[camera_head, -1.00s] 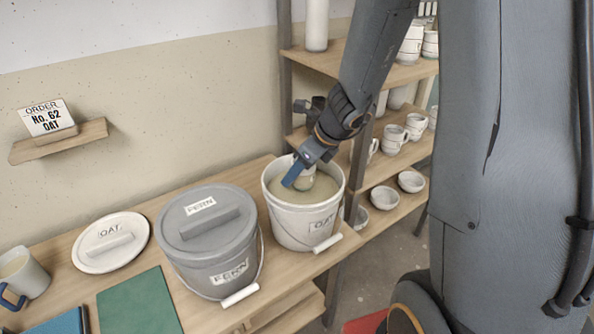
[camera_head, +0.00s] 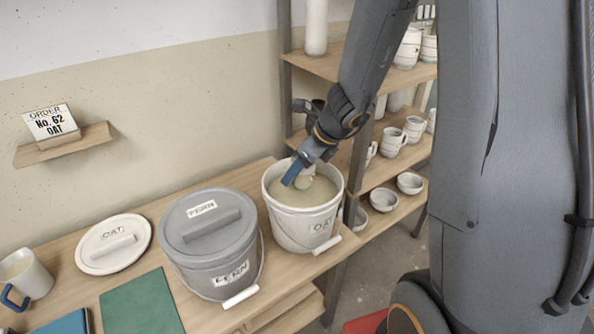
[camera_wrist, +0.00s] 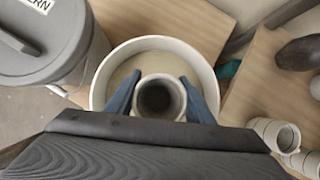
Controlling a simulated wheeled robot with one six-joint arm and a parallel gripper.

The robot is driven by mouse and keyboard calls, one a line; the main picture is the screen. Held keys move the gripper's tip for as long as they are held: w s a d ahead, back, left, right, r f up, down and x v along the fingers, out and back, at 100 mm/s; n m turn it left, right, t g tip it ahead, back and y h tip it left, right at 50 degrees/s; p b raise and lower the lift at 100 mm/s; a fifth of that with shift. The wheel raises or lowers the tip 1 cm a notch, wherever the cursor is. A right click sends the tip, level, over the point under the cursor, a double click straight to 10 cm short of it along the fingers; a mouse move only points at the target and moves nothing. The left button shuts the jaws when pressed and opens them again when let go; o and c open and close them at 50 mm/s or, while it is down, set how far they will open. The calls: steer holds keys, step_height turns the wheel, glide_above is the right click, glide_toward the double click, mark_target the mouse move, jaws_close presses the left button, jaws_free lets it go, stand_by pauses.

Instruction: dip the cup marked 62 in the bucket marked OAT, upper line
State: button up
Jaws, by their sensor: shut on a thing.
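The white bucket marked OAT (camera_head: 302,228) stands uncovered on the bench, nearly full of beige glaze (camera_head: 318,192). My gripper (camera_head: 300,176) reaches down into its mouth. In the wrist view the blue fingers of my gripper (camera_wrist: 160,98) are shut on a pale cup (camera_wrist: 160,78) from both sides. The cup's open mouth faces the wrist camera, with a dark inside. The cup is at or in the glaze; how deep it sits cannot be told. No number or line on the cup shows. The order card (camera_head: 50,122) reads No. 62 OAT.
A grey lidded bucket marked FERN (camera_head: 212,250) stands close left of the OAT bucket. The OAT lid (camera_head: 113,243), a green mat (camera_head: 141,303) and a mug (camera_head: 25,275) lie farther left. Shelves (camera_head: 375,172) with cups and bowls (camera_head: 410,183) stand to the right.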

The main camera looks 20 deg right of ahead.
steer(key=shift+r+p, duration=3.05)
steer(key=shift+r, duration=0.15)
steer(key=shift+f, duration=0.1)
